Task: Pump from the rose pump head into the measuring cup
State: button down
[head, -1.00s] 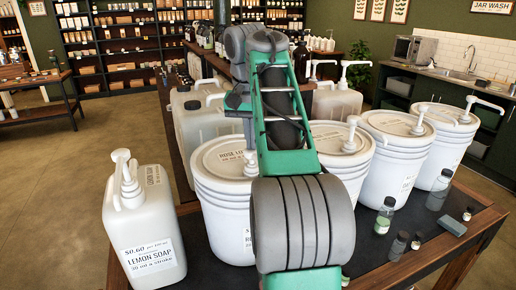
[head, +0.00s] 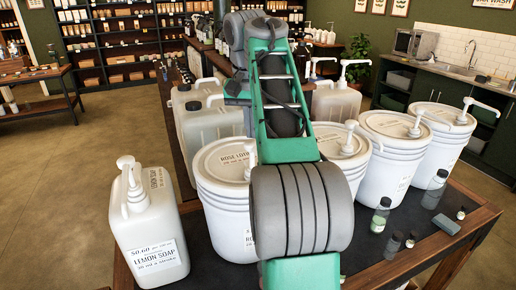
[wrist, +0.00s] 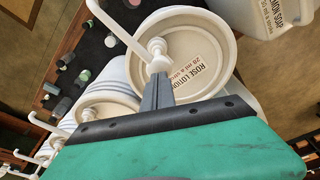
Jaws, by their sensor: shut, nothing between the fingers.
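The rose lotion bucket (head: 213,205) is white, with a lettered lid, and stands left of my arm. In the wrist view its lid (wrist: 208,38) faces the camera. The rose pump head (wrist: 157,58) is white, upright on that lid, and its spout (wrist: 112,24) points up and left in that view. My gripper (wrist: 161,77) is shut and empty, its dark fingertips at the pump head; I cannot tell whether they touch. In the head view my arm hides the gripper and most of the pump. I cannot make out a measuring cup in either view.
A lemon soap jug (head: 150,220) with its own pump stands left of the rose bucket. More white pump buckets (head: 388,165) stand in a row to the right.

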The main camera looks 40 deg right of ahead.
aim_at(252, 147)
jog(key=shift+f+b, duration=2.65)
jog(key=shift+f, duration=0.05)
notch_tip(252, 147, up, 5)
jog(key=p, duration=0.5)
jog(key=shift+r, duration=0.2)
jog(key=shift+f+b, duration=2.8)
jog(key=shift+r+p, duration=2.55)
jog(key=shift+r, duration=0.25)
